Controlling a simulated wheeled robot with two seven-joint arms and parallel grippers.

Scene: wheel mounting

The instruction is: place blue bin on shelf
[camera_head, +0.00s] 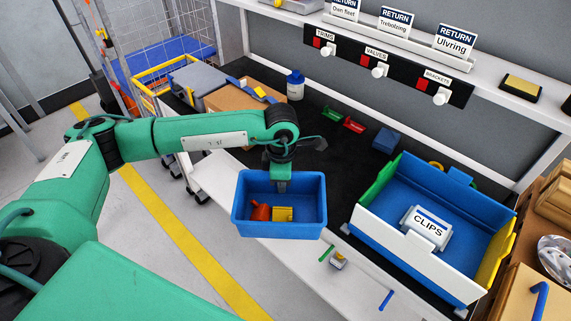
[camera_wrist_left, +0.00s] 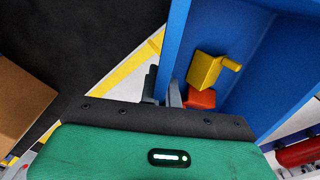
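A small blue bin (camera_head: 280,228) hangs level in front of the bench's left front edge in the head view. A red piece (camera_head: 261,212) and a yellow piece (camera_head: 282,214) lie in it. My left gripper (camera_head: 281,186) is at the bin's far wall, with its fingers pointing down and shut on that wall. In the left wrist view the fingers (camera_wrist_left: 164,92) sit either side of the blue bin wall (camera_wrist_left: 177,42). The white upper shelf (camera_head: 484,87) with RETURN signs runs along the back, above the bench. My right gripper is not in view.
The dark bench top (camera_head: 310,124) has a clear patch in the middle. A large blue CLIPS tray (camera_head: 400,257) stands at its right. A blue-capped bottle (camera_head: 295,88), small red and green pieces, a blue box (camera_head: 386,141) and a cardboard box (camera_head: 236,97) stand farther back.

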